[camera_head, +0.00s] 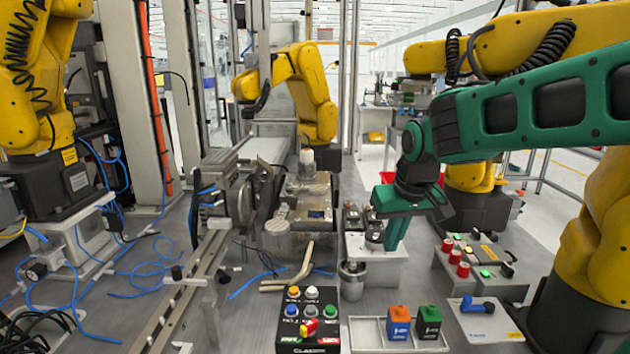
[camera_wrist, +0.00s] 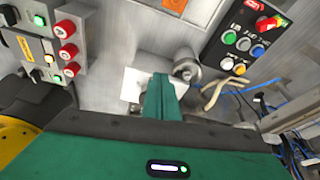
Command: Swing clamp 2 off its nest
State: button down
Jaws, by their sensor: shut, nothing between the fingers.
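My gripper (camera_head: 393,234) is green and shut, with its fingers pointing down at the right side of a white block (camera_head: 378,268). The fingers (camera_wrist: 158,98) also show over the white block in the wrist view. Small dark metal clamp-like parts (camera_head: 352,216) stand on the block, and a round metal piece (camera_head: 374,232) sits just left of the fingers. I cannot tell which part is clamp 2, and I cannot tell whether the fingers touch anything. The fingers and the hand hide part of the block top in the wrist view.
A black button panel (camera_head: 308,322) with a red and yellow lever stands in front. A metal cylinder (camera_head: 352,280) stands before the block. A box with red knobs (camera_head: 463,269) is at right. Blue cables (camera_head: 150,280) lie left.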

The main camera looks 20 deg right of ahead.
jog(key=w+a+r, duration=0.2)
jog(key=w+r, duration=0.1)
jog(key=w, duration=1)
jog(key=w+a+r, duration=0.2)
jog(key=w+r, duration=0.1)
jog(key=w, duration=1.1)
jog(key=w+a+r, duration=0.2)
jog(key=w+r, duration=0.2)
jog(key=w, duration=1)
jog(key=shift+w, duration=0.2)
jog(key=shift+r, duration=0.1)
jog(key=x, duration=1)
jog(key=shift+s, duration=0.9)
jog(key=shift+s+a, duration=0.2)
jog(key=shift+s, duration=0.95)
